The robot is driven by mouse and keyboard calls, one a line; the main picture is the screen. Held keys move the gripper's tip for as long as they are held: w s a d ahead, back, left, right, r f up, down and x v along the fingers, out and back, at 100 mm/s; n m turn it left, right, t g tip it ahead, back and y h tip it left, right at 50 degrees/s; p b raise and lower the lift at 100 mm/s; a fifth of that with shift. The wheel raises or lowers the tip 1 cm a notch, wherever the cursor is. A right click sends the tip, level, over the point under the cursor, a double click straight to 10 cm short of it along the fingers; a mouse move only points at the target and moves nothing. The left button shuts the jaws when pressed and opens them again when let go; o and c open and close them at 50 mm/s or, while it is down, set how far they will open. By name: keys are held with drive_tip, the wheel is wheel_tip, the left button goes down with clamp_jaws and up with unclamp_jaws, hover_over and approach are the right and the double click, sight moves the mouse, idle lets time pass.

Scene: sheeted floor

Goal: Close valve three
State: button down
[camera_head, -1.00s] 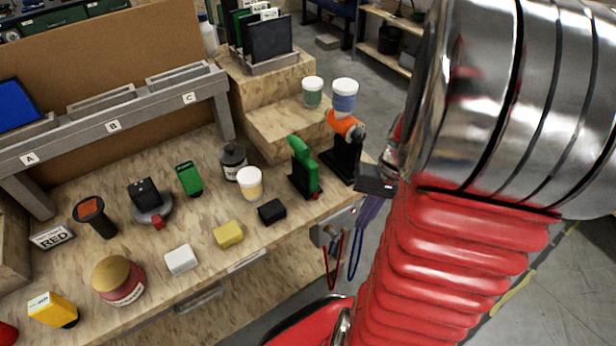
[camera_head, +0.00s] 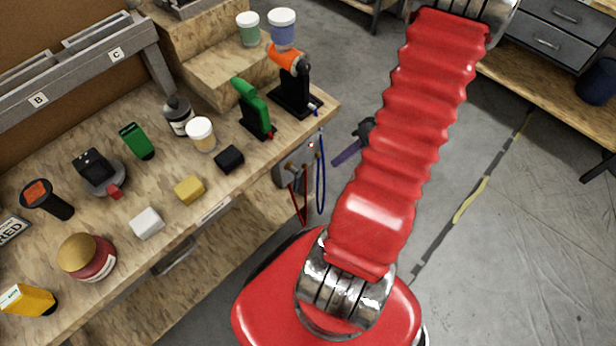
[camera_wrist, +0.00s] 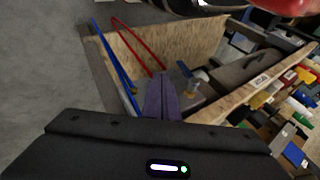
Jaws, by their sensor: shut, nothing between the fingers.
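A grey metal box (camera_head: 281,178) is on the end side of the workbench, with a red and a blue hose hanging from it. A brass fitting shows at it in the wrist view (camera_wrist: 199,76); no number is readable, so I cannot tell which is valve three. My gripper (camera_head: 339,158) is off the bench end, to the right of the box and apart from it. Its purple fingers (camera_wrist: 163,82) are together and empty in the wrist view, beside the hoses and left of the brass fitting. My arm hides part of the gripper's wrist in the head view.
The bench (camera_head: 225,195) holds several tools and pots, including a green tool (camera_head: 255,108) and an orange-and-black tool (camera_head: 292,82) near its end. Blue and green cups (camera_head: 249,29) stand on a wooden step. Open floor (camera_head: 510,230) lies to the right.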

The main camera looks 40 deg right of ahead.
drive_tip(key=n, duration=0.2)
drive_tip(key=w+n, duration=0.1)
drive_tip(key=shift+d+r+n+t, duration=0.2)
drive_tip(key=shift+r+n+t, duration=0.05)
drive_tip(key=shift+n+t, duration=0.05)
drive_tip(key=w+a+f, duration=0.3)
drive_tip(key=a+f, duration=0.4)
drive_tip(key=a, duration=0.2)
drive_tip(key=shift+w, duration=0.4)
